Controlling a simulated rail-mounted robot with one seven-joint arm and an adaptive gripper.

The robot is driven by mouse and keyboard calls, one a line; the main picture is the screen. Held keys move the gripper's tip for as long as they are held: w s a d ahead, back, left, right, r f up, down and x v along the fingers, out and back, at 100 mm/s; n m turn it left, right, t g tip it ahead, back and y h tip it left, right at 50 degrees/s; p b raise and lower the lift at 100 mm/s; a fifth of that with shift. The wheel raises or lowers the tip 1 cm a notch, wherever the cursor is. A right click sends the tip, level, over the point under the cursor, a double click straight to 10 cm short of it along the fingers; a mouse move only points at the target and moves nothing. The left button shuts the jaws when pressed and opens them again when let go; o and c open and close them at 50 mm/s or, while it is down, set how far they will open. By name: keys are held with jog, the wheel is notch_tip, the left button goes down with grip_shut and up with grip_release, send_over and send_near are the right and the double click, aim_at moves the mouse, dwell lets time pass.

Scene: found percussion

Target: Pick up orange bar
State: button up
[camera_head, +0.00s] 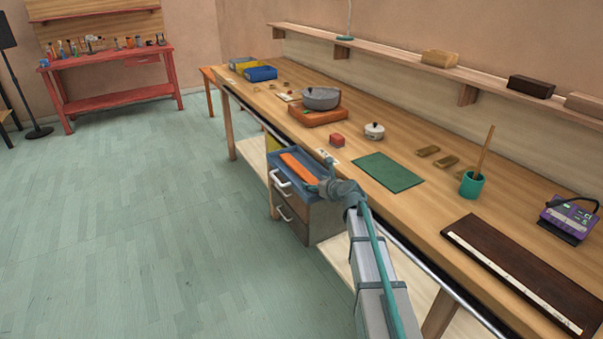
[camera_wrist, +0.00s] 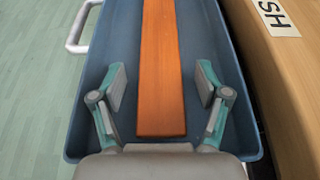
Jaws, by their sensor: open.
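The orange bar (camera_wrist: 161,75) is long and flat. It lies lengthwise in a blue drawer tray (camera_wrist: 205,30), and its near end shows between my fingers in the wrist view. My gripper (camera_wrist: 160,90) is open, with one finger on each side of the bar and a gap on both sides. The height of the fingers above the bar is hard to tell. In the head view the orange bar (camera_head: 300,168) shows in the open blue top drawer (camera_head: 288,157), and my gripper (camera_head: 325,180) is over its near end.
The workbench (camera_head: 400,215) runs along the right of the drawer, its edge close to my gripper. The floor at left is clear.

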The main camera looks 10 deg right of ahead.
grip_shut()
dwell(0.3)
jog(key=shift+r, duration=0.1)
